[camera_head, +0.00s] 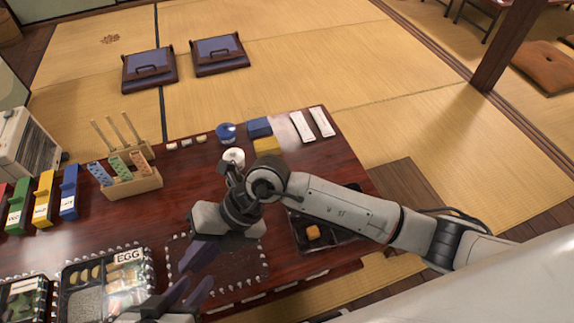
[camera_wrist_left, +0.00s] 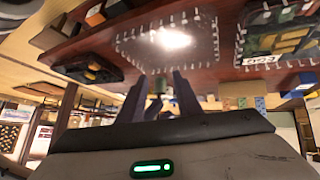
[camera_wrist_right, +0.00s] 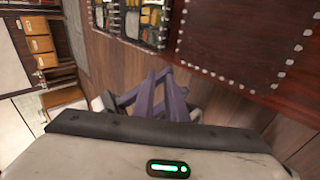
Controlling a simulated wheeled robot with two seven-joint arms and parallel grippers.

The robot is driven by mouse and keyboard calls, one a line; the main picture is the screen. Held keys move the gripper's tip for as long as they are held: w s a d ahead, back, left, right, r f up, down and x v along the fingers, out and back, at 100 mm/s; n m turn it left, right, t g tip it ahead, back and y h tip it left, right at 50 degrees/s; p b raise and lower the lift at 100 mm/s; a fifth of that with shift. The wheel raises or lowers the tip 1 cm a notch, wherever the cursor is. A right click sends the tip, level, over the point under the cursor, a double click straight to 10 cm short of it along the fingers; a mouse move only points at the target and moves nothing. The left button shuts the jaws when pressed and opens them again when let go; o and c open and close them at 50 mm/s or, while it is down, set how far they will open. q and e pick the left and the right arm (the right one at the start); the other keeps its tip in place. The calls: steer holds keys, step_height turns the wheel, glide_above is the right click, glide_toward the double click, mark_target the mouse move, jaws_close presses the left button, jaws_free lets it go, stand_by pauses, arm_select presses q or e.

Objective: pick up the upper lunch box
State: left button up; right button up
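A black lunch box (camera_head: 66,302) with a clear studded rim and an EGG label sits at the table's front left. A second lunch box (camera_head: 40,310) sits left of it, cut off by the edge. Both show side by side in the right wrist view (camera_wrist_right: 118,24). No stacking is visible. The purple fingers of both are close together.
The studded dark mat (camera_head: 262,270) lies right of the EGG box. A wooden rack (camera_head: 140,187) and coloured blocks (camera_head: 69,192) stand farther back. Cushioned seats (camera_head: 218,53) are on the tatami.

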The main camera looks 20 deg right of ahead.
steer(key=w+d+f+h, duration=0.2)
steer(key=d+f+h, duration=0.1)
steer(key=d, duration=0.4)
steer(key=w+d+f+h+b, duration=0.1)
steer(key=w+d+f+h, duration=0.1)
steer(key=d, duration=0.5)
steer(key=w+d+f+m+t+h, duration=0.1)
steer(key=w+d+f+h, duration=0.1)
steer(key=d+f+h, duration=0.3)
steer(key=shift+w+d+b, duration=0.2)
steer(key=shift+d, duration=0.3)
steer(key=shift+w+d+b, duration=0.15)
steer(key=shift+w+d, duration=0.05)
steer(key=shift+d, duration=0.25)
steer(key=shift+d+f+b, duration=0.1)
steer(key=shift+f+b, duration=0.25)
steer(key=shift+f, duration=0.4)
steer(key=f, duration=0.1)
steer(key=f+b, duration=0.2)
steer(key=shift+w+d+f, duration=0.15)
steer(key=shift+d+f, duration=0.15)
steer(key=shift+f, duration=0.35)
jaws_close()
arm_select(q)
steer(key=shift+w+d+r+m+h, duration=0.1)
steer(key=shift+w+d+m+h, duration=0.15)
steer(key=shift+d, duration=0.4)
steer(key=shift+w+d+m+h, duration=0.1)
steer(key=shift+d+h, duration=0.25)
steer(key=shift+d, duration=0.25)
